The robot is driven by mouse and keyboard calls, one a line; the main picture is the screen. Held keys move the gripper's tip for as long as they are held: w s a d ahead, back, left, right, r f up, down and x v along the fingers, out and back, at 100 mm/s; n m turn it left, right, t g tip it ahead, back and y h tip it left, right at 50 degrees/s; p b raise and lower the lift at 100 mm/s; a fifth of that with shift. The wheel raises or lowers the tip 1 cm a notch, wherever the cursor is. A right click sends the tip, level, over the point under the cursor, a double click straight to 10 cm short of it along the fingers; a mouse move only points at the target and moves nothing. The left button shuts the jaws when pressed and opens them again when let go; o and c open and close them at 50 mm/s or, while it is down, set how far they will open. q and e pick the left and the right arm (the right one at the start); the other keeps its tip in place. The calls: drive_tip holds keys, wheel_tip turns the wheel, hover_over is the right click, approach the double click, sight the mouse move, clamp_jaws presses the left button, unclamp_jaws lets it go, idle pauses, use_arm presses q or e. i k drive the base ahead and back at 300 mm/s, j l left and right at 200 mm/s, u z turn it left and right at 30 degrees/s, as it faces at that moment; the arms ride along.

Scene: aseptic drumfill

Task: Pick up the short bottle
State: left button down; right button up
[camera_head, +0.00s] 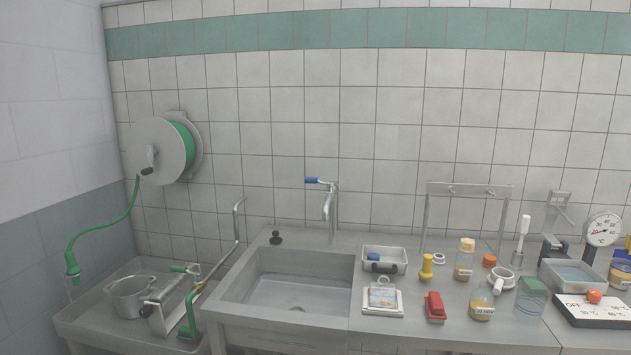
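Several small bottles with yellowish contents and pale labels stand on the steel counter (400,333) to the right of the sink. A short bottle (481,306) is near the front, between a red block-like item and a green-tinted clear container. A taller bottle (465,262) with a tan cap stands upright behind it. Which one is the task's short bottle is not certain; the front one looks shortest. Neither of my grippers shows in the head view.
Close to the front bottle are a red item (435,306), a white-handled strainer-like item (501,281) and the green-tinted container (530,298). A yellow item (427,266) stands further left. A sink (290,275), a pot (130,297) and a hose reel (160,150) are left.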

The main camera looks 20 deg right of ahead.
sight(482, 300)
drive_tip(key=z, duration=1.7)
